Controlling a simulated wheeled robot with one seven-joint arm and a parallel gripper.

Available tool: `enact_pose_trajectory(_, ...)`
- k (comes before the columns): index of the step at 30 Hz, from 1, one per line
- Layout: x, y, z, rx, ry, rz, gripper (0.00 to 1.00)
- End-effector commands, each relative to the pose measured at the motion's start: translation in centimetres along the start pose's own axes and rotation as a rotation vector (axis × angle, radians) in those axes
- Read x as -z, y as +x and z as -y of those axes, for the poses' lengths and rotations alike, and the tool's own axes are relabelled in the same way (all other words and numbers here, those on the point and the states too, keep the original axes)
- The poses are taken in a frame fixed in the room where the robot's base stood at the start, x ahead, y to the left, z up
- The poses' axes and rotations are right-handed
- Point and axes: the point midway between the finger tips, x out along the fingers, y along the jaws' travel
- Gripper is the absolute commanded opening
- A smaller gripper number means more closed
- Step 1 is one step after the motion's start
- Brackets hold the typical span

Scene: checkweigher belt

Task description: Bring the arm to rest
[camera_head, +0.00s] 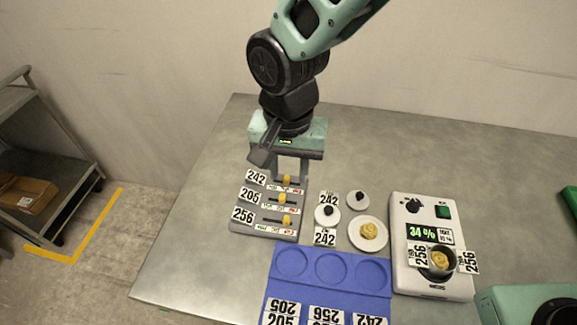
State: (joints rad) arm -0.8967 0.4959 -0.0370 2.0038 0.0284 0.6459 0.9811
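My gripper (292,171) is at the back of the grey slider panel (238,222), above or just behind its top row. Its two fingers look apart, with nothing seen held between them. The panel has three rows with yellow knobs, labelled 242, 205 and 256. The top knob (287,181) shows close below the fingers; I cannot tell whether they touch the panel. My arm comes down from the top of the picture, bent at a dark joint.
A white scale (407,270) reading 34 % carries a dark cup (437,272) with yellow contents. A white plate (368,246) holds a yellow lump. Two small weights stand on pale discs. A blue tray (282,285) lies in front. The table's back and left are clear.

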Motion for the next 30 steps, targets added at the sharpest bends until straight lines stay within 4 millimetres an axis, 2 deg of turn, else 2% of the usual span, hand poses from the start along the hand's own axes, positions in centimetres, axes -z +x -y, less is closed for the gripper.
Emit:
enact_pose_trajectory(12, 0.0, 0.0, 0.0, 0.000, 0.000, 0.000, 0.36)
enact_pose_trajectory(15, -0.2, -0.7, -0.8, 0.011, -0.031, 0.008, 0.36)
enact_pose_trajectory(17, -0.7, -1.6, -1.9, 0.025, -0.079, 0.018, 0.36)
enact_pose_trajectory(20, -2.2, -3.6, -4.8, 0.055, -0.210, 0.033, 0.36)
enact_pose_trajectory(24, -5.0, -6.0, -9.7, 0.085, -0.441, 0.027, 0.36)
enact_pose_trajectory(30, -8.4, -6.9, -15.3, 0.074, -0.705, -0.005, 0.36)
